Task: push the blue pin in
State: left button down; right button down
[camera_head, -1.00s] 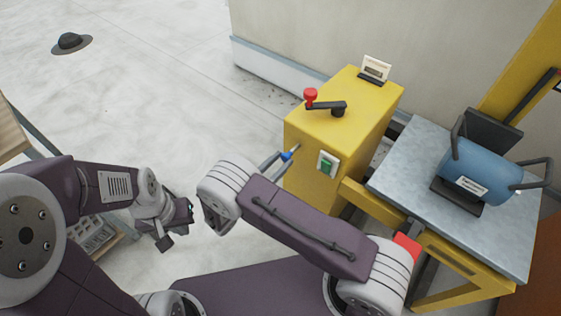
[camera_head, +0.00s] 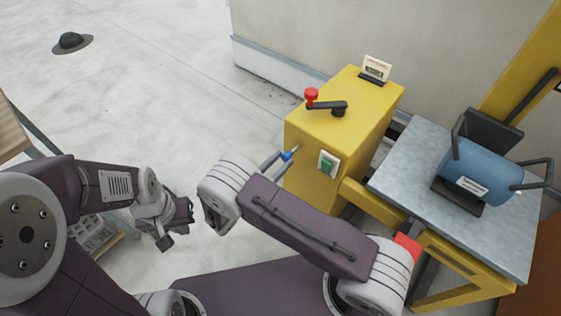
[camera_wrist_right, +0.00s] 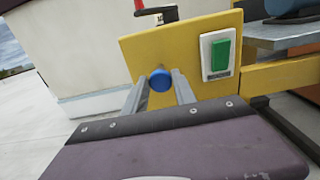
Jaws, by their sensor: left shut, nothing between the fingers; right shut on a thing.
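The blue pin (camera_head: 287,156) sticks out from the side of the yellow box (camera_head: 345,120), with a thin grey shank toward the box. My right gripper (camera_head: 276,160) is shut on the pin's blue head; in the right wrist view the round blue head (camera_wrist_right: 160,80) sits between the two grey fingers. The contact between the shank and the box is too small to judge. My left gripper (camera_head: 166,242) is shut and empty, low on the left, well away from the pin.
A green switch (camera_head: 326,165) on a white plate is on the box's face, right of the pin. A red-knobbed crank (camera_head: 325,103) and a small sign (camera_head: 376,68) are on top. A grey table (camera_head: 405,165) with a blue device (camera_head: 480,172) stands right.

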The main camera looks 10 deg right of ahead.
aim_at(284, 158)
jog(key=shift+f, duration=0.1)
jog(key=x, duration=0.3)
jog(key=shift+w+d+p, duration=0.2)
jog(key=shift+d+p, duration=0.1)
jog(key=shift+p, duration=0.1)
jog(key=c, duration=1.4)
grip_release()
jog(key=o, duration=0.4)
jog(key=shift+w+d, duration=0.1)
jog(key=shift+c, duration=0.2)
jog(key=shift+w, duration=0.1)
